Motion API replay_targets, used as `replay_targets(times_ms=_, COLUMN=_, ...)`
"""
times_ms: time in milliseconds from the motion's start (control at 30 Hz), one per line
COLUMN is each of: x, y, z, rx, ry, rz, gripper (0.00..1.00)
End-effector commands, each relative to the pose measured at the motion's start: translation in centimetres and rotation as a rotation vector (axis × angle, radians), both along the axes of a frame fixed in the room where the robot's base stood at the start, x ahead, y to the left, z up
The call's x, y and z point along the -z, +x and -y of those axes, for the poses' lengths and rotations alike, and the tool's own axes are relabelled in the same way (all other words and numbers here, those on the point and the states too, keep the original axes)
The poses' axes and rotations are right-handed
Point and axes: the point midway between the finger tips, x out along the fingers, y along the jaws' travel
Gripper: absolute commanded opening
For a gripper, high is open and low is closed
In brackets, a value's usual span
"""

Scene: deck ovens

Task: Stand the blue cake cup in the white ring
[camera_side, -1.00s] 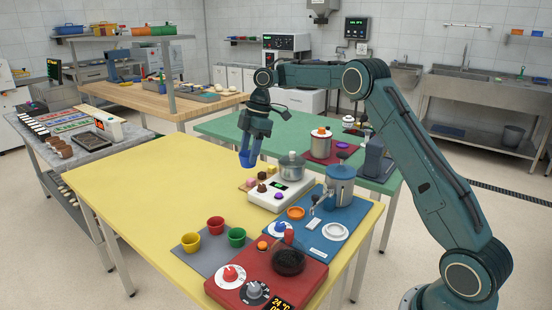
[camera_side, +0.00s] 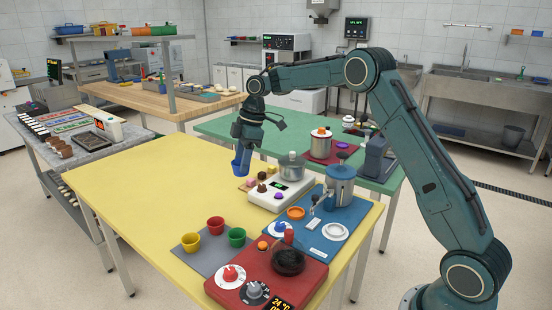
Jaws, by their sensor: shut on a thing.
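The blue cake cup (camera_side: 241,169) hangs in my gripper (camera_side: 243,153), above the far part of the yellow table. My gripper points down and is shut on the cup; the fingers hide part of it. The cup looks close to upright and held clear of the tabletop. A white ring (camera_side: 335,231) lies flat on the blue mat (camera_side: 318,253) at the right side of the table, with nothing seen standing in it. My gripper is well to the left of the ring and farther back.
A white scale (camera_side: 267,201) stands near the cup. Red (camera_side: 216,225), yellow (camera_side: 190,242) and green (camera_side: 236,237) cups stand in front. The table's left half is clear.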

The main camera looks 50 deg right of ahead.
Motion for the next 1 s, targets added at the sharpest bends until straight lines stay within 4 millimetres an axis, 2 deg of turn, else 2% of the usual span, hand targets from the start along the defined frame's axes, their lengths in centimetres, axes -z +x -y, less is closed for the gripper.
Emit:
replay_targets(times_ms=200, x=1.8, y=-0.9, z=-3.3, rx=0.198, ry=-0.001, rz=-0.003, gripper=0.24)
replay_targets(times_ms=500, x=4.9, y=-3.3, z=-6.5, rx=0.505, ry=-0.002, rz=-0.002, gripper=0.24)
replay_targets(times_ms=700, x=6.9, y=-5.9, z=-7.6, rx=0.699, ry=-0.002, rz=-0.002, gripper=0.24)
replay_targets(times_ms=1000, x=9.2, y=-9.9, z=-7.7, rx=0.911, ry=-0.001, rz=-0.001, gripper=0.24)
